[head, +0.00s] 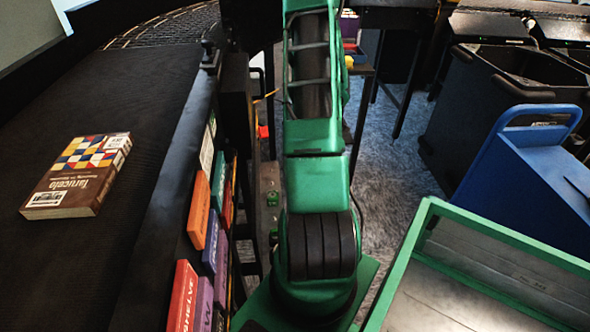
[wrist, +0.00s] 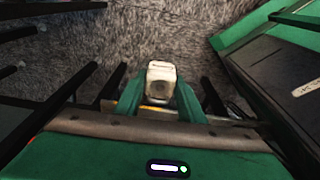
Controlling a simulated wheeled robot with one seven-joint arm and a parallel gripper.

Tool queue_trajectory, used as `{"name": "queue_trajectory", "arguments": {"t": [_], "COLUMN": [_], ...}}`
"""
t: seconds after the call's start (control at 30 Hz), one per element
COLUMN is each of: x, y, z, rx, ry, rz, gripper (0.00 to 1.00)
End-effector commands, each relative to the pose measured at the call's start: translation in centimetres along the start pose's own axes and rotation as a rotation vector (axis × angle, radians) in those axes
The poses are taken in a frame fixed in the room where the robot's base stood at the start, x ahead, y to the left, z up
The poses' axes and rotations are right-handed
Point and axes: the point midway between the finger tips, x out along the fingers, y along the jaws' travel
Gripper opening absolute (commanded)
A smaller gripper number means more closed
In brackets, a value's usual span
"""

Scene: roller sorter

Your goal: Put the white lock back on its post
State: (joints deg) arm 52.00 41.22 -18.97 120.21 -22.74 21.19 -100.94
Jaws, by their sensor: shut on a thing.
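The white lock (wrist: 161,82) is a small, pale, block-like thing in the wrist view. It sits between the two green fingers of my gripper (wrist: 160,98), which is shut on it. The carpet shows beyond it, and I see no surface touching the lock. In the head view my green arm fills the middle, and I cannot make out the gripper or the lock there. I cannot pick out the lock's post in either view.
A dark conveyor belt (head: 105,235) with a brown book (head: 80,175) runs along the left. Several book spines stand below its edge. A blue cart (head: 535,190) and a green-rimmed bin (head: 510,243) stand at the right. Carpet (head: 400,150) is open between them and my arm.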

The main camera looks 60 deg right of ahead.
Motion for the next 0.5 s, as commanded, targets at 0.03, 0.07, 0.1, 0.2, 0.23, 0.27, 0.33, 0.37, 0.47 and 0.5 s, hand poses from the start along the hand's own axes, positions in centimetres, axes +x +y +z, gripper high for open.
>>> {"name": "queue_trajectory", "arguments": {"t": [0.03,0.07,0.1,0.2,0.23,0.27,0.33,0.37,0.47,0.5], "x": [-0.1,-0.1,-0.2,-0.3,-0.4,-0.5,-0.7,-0.8,-1.3,-1.6], "y": [0.0,0.0,0.0,0.0,0.0,0.0,0.0,0.0,0.0,0.0], "z": [0.7,1.0,1.4,2.0,2.1,2.2,2.4,2.4,2.4,2.3], "rx": [0.002,0.002,0.001,0.000,0.000,-0.001,-0.001,-0.001,-0.001,-0.001], "ry": [0.000,0.000,0.001,0.001,0.001,0.001,0.000,0.000,0.000,0.000], "rz": [0.001,0.001,0.001,0.001,0.001,0.001,0.001,0.001,0.002,0.003], "gripper": [0.10,0.10,0.10,0.10,0.10,0.10,0.10,0.10,0.10,0.10]}}
